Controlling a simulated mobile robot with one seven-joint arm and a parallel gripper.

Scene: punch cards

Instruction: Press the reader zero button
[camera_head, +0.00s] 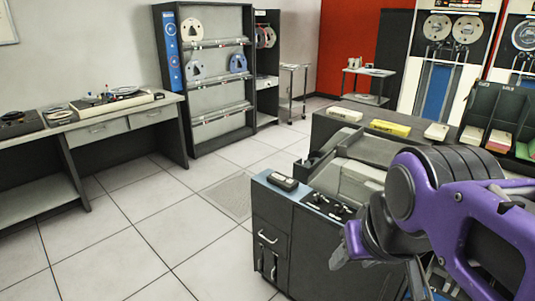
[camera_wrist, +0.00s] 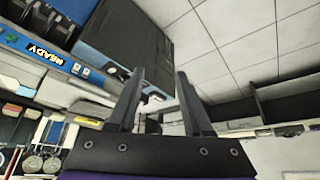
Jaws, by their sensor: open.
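The card reader (camera_head: 318,245) is a dark cabinet with a blue top edge and a pale sloped deck, in the middle right of the head view. I cannot tell which one is the zero button. My gripper (camera_wrist: 160,72) is open and empty, with its two fingers apart. In the head view, my purple arm hides part of the reader's right side.
A counter (camera_head: 385,150) behind the reader holds pale and yellow card boxes (camera_head: 391,128). A desk (camera_head: 125,112) and a tape rack (camera_head: 205,85) stand at left and back. The tiled floor (camera_head: 150,225) left of the reader is clear.

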